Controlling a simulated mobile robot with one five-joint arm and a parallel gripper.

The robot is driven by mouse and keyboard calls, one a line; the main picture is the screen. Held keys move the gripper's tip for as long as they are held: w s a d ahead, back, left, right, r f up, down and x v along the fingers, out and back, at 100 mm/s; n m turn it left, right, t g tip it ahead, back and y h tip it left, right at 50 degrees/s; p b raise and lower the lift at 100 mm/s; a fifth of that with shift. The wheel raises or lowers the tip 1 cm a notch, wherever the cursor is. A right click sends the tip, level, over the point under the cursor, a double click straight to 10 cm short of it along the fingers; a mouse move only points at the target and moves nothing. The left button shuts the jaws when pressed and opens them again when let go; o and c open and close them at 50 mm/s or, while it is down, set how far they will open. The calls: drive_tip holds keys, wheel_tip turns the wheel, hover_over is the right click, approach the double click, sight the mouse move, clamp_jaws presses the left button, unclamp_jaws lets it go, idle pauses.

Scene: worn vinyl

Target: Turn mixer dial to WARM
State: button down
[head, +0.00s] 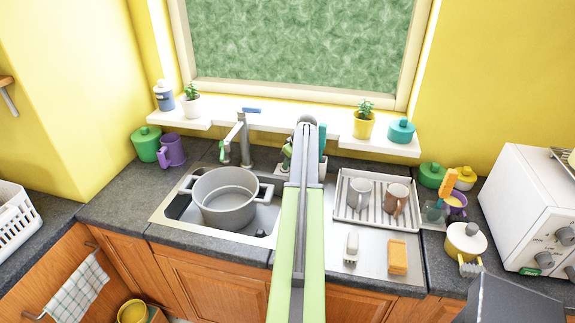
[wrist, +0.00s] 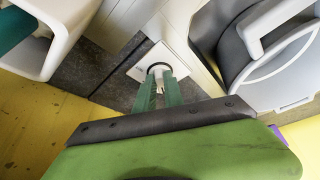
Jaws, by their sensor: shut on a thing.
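In the wrist view, my gripper (wrist: 160,77) has its two green fingers closed around a small dark round part, apparently the mixer dial (wrist: 159,67). This part sits on a pale square plate (wrist: 180,66). The fingers hide much of the dial, and no WARM mark or pointer can be read. In the head view, my arm reaches over the counter to the back of the sink area and hides the dial and most of the gripper.
A large grey pot (head: 224,198) stands in the sink left of my arm. A dish rack (head: 345,207) with two mugs stands to the right. The white sill (head: 270,118) behind carries plants and jars. A white oven (head: 520,190) stands far right.

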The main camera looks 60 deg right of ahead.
drive_tip(key=shift+a, duration=0.1)
drive_tip(key=shift+m, duration=0.4)
drive_tip(key=m, duration=0.2)
drive_tip(key=m+h, duration=0.1)
drive_tip(key=m+g+h, duration=0.1)
drive_tip(key=m, duration=0.1)
drive_tip(key=shift+w+a+m, duration=0.25)
drive_tip(key=shift+a+m, duration=0.05)
drive_tip(key=shift+a, duration=0.05)
drive_tip(key=m, duration=0.1)
drive_tip(key=m+g+h, duration=0.1)
drive_tip(key=m, duration=0.1)
drive_tip(key=m+g, duration=0.1)
drive_tip(key=m, duration=0.1)
drive_tip(key=shift+w+a, duration=0.1)
drive_tip(key=shift+w, duration=0.15)
drive_tip(key=shift+m, duration=0.4)
drive_tip(key=c, duration=1.4)
unclamp_jaws()
drive_tip(key=shift+c, duration=0.2)
